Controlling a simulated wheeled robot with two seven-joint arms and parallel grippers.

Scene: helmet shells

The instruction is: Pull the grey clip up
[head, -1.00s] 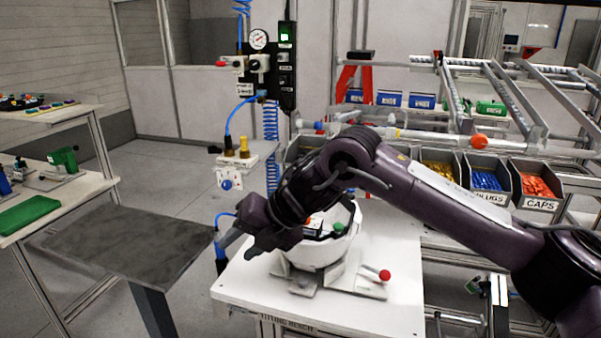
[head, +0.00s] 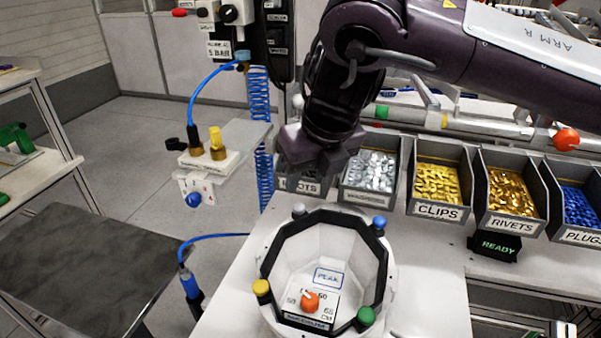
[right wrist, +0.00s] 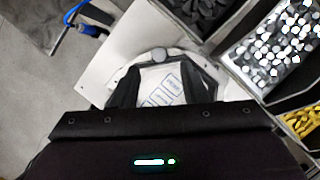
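The white helmet shell (head: 385,262) sits on the white bench with its opening up and a dark eight-sided rim inside. The grey clip (head: 299,211) is a small round-topped knob at the rim's far left corner. In the right wrist view the grey clip (right wrist: 160,55) shows beyond and between the fingertips, apart from them. My right gripper (head: 318,168) is above and behind the shell, near the grey clip's side. Its two fingers (right wrist: 163,80) stand apart with nothing between them. My left gripper is not in view.
The rim also carries a blue clip (head: 379,222), a yellow clip (head: 261,288) and a green clip (head: 366,316). An orange knob (head: 310,300) is inside the shell. Part bins such as the clips bin (head: 437,210) line the back right. Blue hoses and a fixture (head: 208,165) stand left.

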